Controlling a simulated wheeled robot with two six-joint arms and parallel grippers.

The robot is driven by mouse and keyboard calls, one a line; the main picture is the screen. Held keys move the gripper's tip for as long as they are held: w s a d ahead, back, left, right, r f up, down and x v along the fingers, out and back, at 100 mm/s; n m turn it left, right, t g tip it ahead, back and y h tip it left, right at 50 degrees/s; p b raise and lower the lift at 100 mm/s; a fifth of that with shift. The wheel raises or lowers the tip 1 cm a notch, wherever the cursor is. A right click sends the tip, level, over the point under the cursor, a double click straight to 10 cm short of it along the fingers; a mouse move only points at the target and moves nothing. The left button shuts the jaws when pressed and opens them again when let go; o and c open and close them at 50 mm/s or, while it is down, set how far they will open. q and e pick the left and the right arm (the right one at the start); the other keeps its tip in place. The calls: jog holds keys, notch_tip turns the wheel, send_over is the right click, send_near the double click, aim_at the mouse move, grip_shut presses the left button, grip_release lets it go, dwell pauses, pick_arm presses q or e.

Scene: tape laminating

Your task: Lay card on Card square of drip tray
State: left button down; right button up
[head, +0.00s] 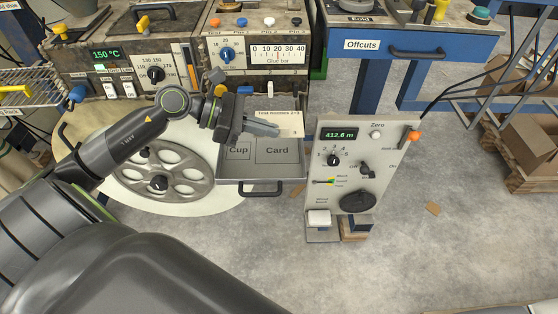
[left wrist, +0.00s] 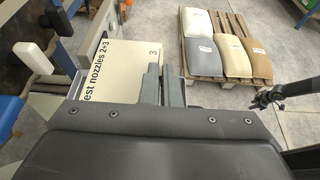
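The card (head: 291,122) is a cream sheet with printed text. In the left wrist view the card (left wrist: 118,68) reads "est nozzles 2+3". My left gripper (head: 276,128) has its fingers close together at the card, and the card runs in between them. The card is over the far part of the drip tray (head: 260,187), a grey tray with squares marked Cup and Card. The Card square (head: 277,152) lies just below the card in the head view. I cannot tell the height between card and tray. My right gripper is not in view.
A control box (head: 362,160) with a green display stands right of the tray. The machine (head: 255,50) with dials is behind it. A spoked handwheel (head: 165,180) is on the left. In the left wrist view, a pallet with several sacks (left wrist: 215,45) stands on the floor.

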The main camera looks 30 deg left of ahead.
aim_at(266, 163)
pick_arm(q)
jog(key=shift+w+a+f, duration=0.15)
jog(key=shift+a, duration=0.2)
jog(key=shift+a+f, duration=0.1)
jog(key=shift+f, duration=0.15)
notch_tip(266, 163, down, 9)
jog(key=shift+w+r, duration=0.1)
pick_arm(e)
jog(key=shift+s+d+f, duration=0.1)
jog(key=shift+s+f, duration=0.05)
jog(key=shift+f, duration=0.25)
pick_arm(q)
jog(key=shift+f, duration=0.25)
jog(key=c, duration=1.6)
grip_release()
jog(key=shift+c, duration=0.2)
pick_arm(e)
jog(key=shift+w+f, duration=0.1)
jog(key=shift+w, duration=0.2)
pick_arm(q)
jog(key=shift+r, duration=0.1)
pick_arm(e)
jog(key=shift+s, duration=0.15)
